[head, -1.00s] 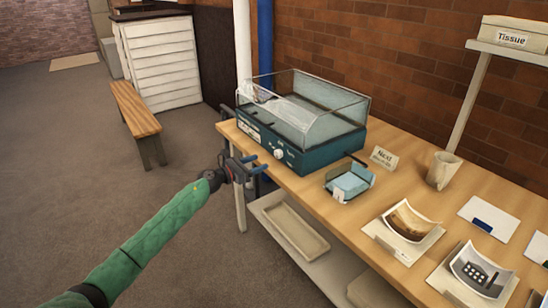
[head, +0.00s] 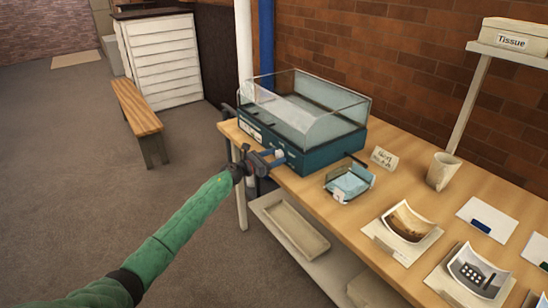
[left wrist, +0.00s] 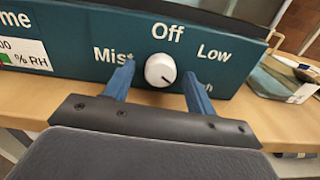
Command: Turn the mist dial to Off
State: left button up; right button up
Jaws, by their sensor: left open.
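The mist dial (left wrist: 160,70) is a round white knob on the teal front panel of the humidity chamber (head: 315,155). In the left wrist view, "Off" is above it, "Low" to its upper right, and a mostly hidden label at its lower right. A small dark mark on the knob seems to point to the lower right, toward that hidden label. My left gripper (head: 277,158) is open at the panel, its blue fingers on either side of the dial; I cannot tell whether they touch it. In the head view the gripper hides the dial. My right gripper is not in view.
The chamber's clear lid (head: 300,105) is above the panel. To its right on the wooden table are a small glass tray (head: 349,184), a card (head: 384,158), a cup (head: 443,171) and curled photographs (head: 411,221). A lower shelf holds a shallow tray (head: 290,229).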

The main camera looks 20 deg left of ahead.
pick_arm(q)
jog(key=c, duration=1)
